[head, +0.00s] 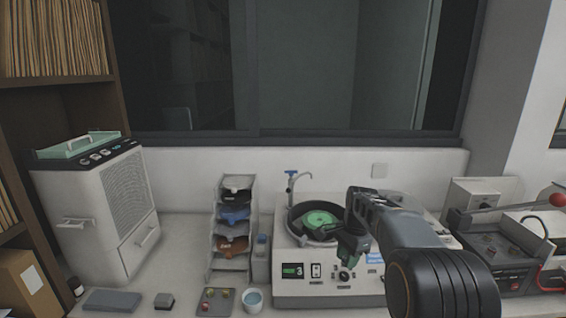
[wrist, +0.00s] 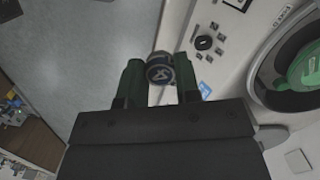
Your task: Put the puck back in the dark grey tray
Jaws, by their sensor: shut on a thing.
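In the wrist view my gripper (wrist: 155,75) is shut on a small round puck (wrist: 159,72), dark with a blue rim and a pale mark on its face. The puck sits between the two green fingertips. In the head view my gripper (head: 352,246) hangs in front of the grinding machine, above its front panel; the puck cannot be made out there. The dark grey tray (head: 216,301) lies on the bench at the lower left of the machine, with several small coloured pieces on it. My gripper is well to the right of the tray and higher.
The grinding machine (head: 293,300) has a round bowl with a green disc (head: 318,222). A blue-filled cup (head: 253,300) stands right of the tray, with a stepped rack (head: 231,262) behind. A small block (head: 164,301) and flat grey pad (head: 112,300) lie to the left.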

